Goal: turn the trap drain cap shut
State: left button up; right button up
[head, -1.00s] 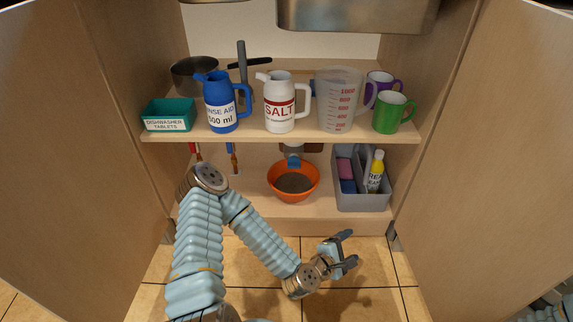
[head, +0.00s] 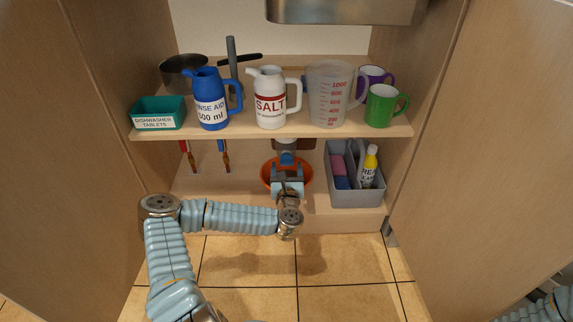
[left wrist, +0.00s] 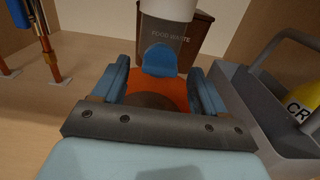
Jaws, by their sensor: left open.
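The blue trap drain cap (head: 287,159) sits at the bottom of the white and grey trap under the shelf. In the left wrist view the cap (left wrist: 160,60) shows as a blue wing-like piece. My left gripper (head: 287,168) reaches into the cabinet, just in front of and below the cap. Its open fingers (left wrist: 160,80) stand to the left and right of the cap, with gaps on both sides; I see no contact. Whether the fingertips reach level with the cap is hard to tell. My right gripper is out of view.
An orange bowl (head: 267,176) stands beneath the trap, partly hidden by my gripper. A grey caddy (head: 357,198) with a yellow bottle (head: 369,165) is close on the right. Red and blue pipes (head: 225,155) stand left. The loaded shelf (head: 230,135) is above.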

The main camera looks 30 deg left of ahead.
aim_at(287, 164)
pick_arm(q)
jog(key=shift+x, duration=1.8)
jog(key=c, duration=1)
